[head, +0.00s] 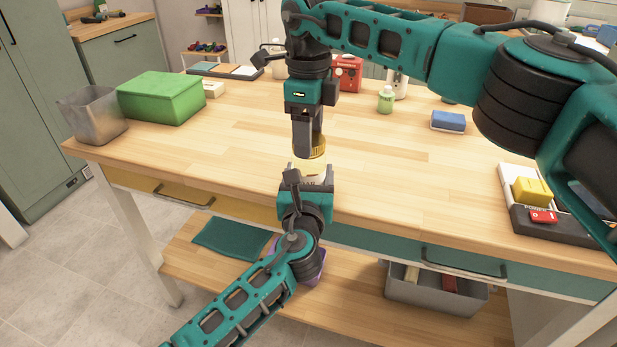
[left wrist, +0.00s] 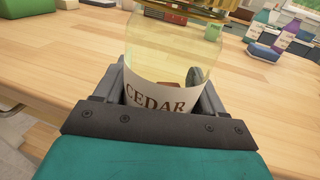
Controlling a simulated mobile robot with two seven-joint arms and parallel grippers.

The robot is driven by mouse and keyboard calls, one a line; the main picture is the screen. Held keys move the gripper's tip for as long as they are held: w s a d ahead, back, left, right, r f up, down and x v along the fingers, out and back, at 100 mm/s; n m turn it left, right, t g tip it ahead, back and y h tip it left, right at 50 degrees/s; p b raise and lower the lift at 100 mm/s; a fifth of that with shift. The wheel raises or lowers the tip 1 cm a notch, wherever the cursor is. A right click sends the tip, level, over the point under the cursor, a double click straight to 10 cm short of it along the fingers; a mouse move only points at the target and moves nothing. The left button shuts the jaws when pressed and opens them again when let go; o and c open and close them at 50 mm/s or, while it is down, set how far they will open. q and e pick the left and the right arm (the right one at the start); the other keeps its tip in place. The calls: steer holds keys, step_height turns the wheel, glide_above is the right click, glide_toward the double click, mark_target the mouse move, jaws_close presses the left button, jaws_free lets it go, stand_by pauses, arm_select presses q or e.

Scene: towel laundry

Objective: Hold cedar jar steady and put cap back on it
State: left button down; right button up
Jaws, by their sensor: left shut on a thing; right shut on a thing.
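The cedar jar (left wrist: 160,98) is clear glass with a white label reading CEDAR, and a few small pieces show through it. My left gripper (head: 306,178) is shut around the jar's lower part at the table's front edge; in the head view the jar is mostly hidden by that gripper. My right gripper (head: 309,145) comes down from above and is shut on the gold cap (head: 318,152). The cap is just over the jar. Its gold edge also shows at the top of the left wrist view (left wrist: 205,9). I cannot tell whether cap and rim touch.
On the wooden table (head: 220,125) are a green box (head: 160,97), a metal bin (head: 92,114), a green bottle (head: 386,99) and a blue block (head: 448,121). A tray with a yellow block (head: 532,191) stands at the right. The table around the jar is clear.

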steer(key=m, duration=0.5)
steer(key=shift+m, duration=0.3)
steer(key=m, duration=0.6)
steer(key=shift+m, duration=0.3)
steer(key=o, duration=1.3)
steer(key=shift+c, duration=0.2)
step_height(320, 180, up, 12)
arm_select(q)
jaws_free()
